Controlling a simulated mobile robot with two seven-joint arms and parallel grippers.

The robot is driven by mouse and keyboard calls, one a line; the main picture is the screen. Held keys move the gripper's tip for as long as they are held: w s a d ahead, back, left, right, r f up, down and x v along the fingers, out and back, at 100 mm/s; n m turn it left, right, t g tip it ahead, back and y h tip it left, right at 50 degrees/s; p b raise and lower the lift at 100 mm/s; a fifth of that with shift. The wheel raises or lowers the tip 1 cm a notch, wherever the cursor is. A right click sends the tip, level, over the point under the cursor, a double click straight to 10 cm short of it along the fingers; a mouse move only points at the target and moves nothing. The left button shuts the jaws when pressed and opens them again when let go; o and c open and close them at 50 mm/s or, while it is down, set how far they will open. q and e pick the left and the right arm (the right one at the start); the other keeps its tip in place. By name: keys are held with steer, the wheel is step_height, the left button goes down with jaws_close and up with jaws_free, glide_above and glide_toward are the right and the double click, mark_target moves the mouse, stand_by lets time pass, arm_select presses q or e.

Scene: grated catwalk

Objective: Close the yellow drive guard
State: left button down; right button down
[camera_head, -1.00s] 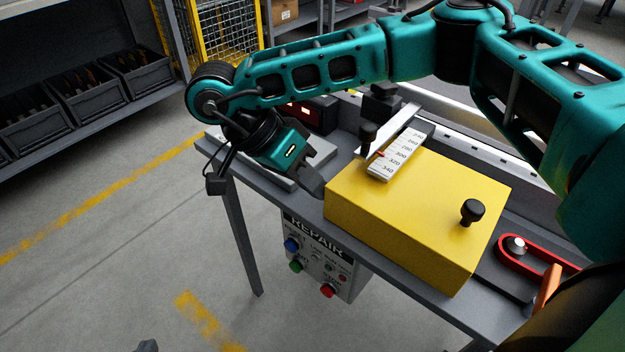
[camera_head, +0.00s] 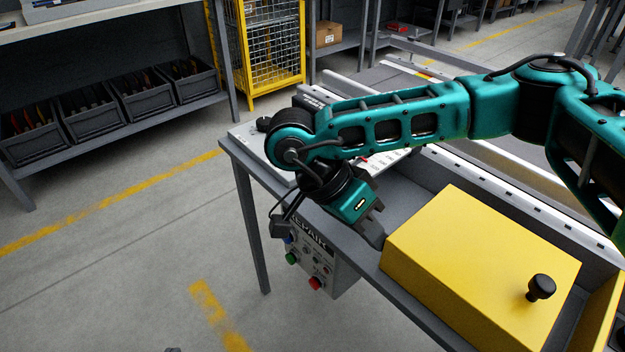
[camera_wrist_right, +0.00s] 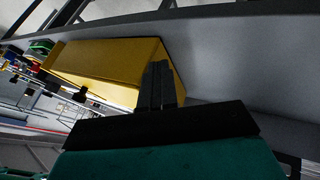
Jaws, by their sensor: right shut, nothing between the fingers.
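The yellow drive guard (camera_head: 470,262) is a box with a black knob (camera_head: 541,287) on top, lying on the grey bench. A narrow dark gap shows between its right end and a separate upright yellow plate (camera_head: 602,318) at the picture's right edge. My right gripper (camera_head: 376,232) is shut and empty, with its fingertips down at the guard's left end. In the wrist view the shut fingers (camera_wrist_right: 158,88) stand against or very close to the end of the guard (camera_wrist_right: 105,65); I cannot tell whether they touch. My left gripper is not in view.
A control panel (camera_head: 318,262) with coloured buttons hangs on the bench front. My right arm partly hides a white scale (camera_head: 375,160) behind it. A long metal rail (camera_head: 490,185) runs along the back. Black bins (camera_head: 90,110) stand on a shelf at left; the floor between is clear.

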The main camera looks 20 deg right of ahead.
mark_target(398, 253)
steer(key=s, duration=0.1)
steer(key=s+d, duration=0.1)
steer(key=s, duration=0.2)
steer(key=shift+d+p, duration=0.3)
steer(key=shift+p, duration=0.05)
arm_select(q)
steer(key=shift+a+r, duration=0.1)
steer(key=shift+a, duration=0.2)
arm_select(e)
steer(key=shift+s+d, duration=0.1)
steer(key=shift+s, duration=0.1)
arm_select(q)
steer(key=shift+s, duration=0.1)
arm_select(e)
steer(key=shift+s, duration=0.1)
